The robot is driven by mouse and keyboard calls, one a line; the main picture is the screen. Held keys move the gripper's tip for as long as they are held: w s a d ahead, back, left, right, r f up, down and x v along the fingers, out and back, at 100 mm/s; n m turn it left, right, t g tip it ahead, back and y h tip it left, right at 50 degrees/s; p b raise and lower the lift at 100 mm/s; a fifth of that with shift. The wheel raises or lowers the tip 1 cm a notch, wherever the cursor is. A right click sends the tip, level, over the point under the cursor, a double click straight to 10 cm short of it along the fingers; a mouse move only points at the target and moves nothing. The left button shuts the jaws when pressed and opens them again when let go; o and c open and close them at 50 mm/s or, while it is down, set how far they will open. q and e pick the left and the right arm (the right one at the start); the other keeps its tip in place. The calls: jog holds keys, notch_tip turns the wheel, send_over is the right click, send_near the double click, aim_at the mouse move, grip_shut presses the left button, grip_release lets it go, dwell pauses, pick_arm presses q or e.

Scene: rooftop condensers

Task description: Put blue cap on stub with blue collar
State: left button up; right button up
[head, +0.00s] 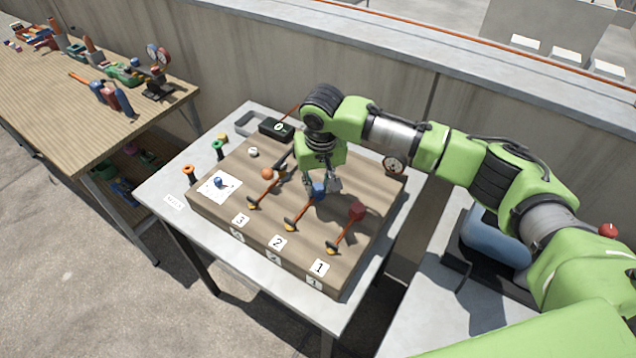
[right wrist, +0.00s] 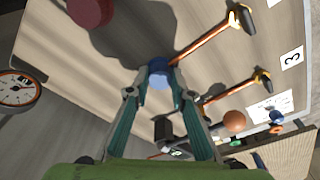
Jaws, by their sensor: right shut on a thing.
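My right gripper (head: 320,184) reaches down over the wooden board from the right, with its fingers around a blue piece (head: 318,191). In the right wrist view, the fingertips (right wrist: 160,79) close on this blue piece (right wrist: 158,82). It is at the far end of the middle copper pipe, marked 2. A darker blue part shows just beyond it; I cannot tell cap from collar, or whether the two are seated. Another small blue thing (head: 218,183) rests on a white sheet at the board's left; it also shows in the right wrist view (right wrist: 280,101). My left gripper is out of view.
An orange ball (head: 267,173), a white ball (head: 253,152) and orange and green spools stand left. A gauge (head: 393,164) is behind right. A tool bench (head: 60,110) stands far left.

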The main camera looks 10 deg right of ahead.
jog(key=o, duration=0.8)
jog(key=shift+o, duration=0.2)
jog(key=shift+r, duration=0.1)
notch_tip(320, 180, up, 12)
jog(key=s, duration=0.1)
jog(key=shift+s, duration=0.4)
